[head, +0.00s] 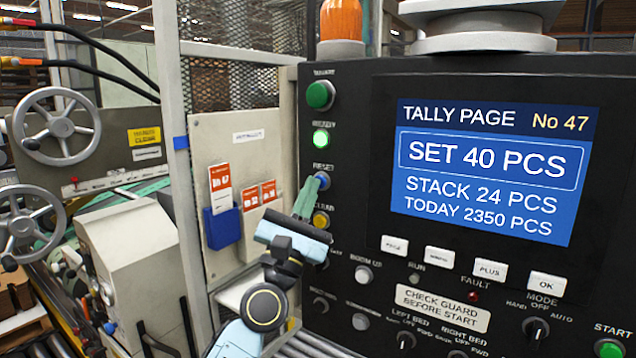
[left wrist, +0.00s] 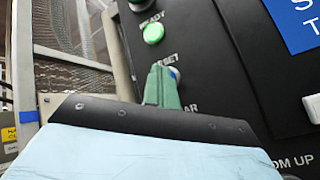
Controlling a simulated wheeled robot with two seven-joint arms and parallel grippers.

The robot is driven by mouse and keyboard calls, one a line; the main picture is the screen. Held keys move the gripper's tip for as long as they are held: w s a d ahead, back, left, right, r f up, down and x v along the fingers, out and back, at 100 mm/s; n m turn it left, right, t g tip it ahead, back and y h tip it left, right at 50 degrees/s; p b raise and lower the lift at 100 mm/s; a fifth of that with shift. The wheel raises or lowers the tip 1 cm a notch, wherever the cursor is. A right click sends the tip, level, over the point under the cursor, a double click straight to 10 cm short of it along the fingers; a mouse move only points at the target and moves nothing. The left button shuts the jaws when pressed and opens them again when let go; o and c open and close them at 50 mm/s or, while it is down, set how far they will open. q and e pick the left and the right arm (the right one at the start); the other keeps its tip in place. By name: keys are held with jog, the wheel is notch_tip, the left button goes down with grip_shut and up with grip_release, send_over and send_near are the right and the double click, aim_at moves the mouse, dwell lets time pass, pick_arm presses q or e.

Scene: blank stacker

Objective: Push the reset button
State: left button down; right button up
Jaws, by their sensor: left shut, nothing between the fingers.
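The blue reset button (head: 322,180) sits on the dark control panel, under the label RESET and below the lit green button. My left gripper (head: 317,181) is shut and empty, with its green fingertips at the reset button, covering its left part. In the left wrist view the fingertips (left wrist: 162,70) overlap the blue button (left wrist: 174,73), of which a sliver shows at their right. I cannot tell whether the tips touch it. My right gripper is not in view.
A lit green button (head: 320,138) is just above and a yellow button (head: 321,219) just below. The screen (head: 490,170) reads SET 40 PCS, STACK 24 PCS. A post (head: 170,130) and a beige board with a blue holder (head: 222,227) stand left of the panel.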

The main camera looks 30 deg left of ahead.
pick_arm(q)
jog(key=shift+s, duration=0.7)
jog(key=s, duration=0.1)
jog(key=s+p, duration=0.1)
jog(key=s, duration=0.3)
jog(key=shift+a+p, duration=0.25)
jog(key=shift+p, duration=0.1)
dwell(0.4)
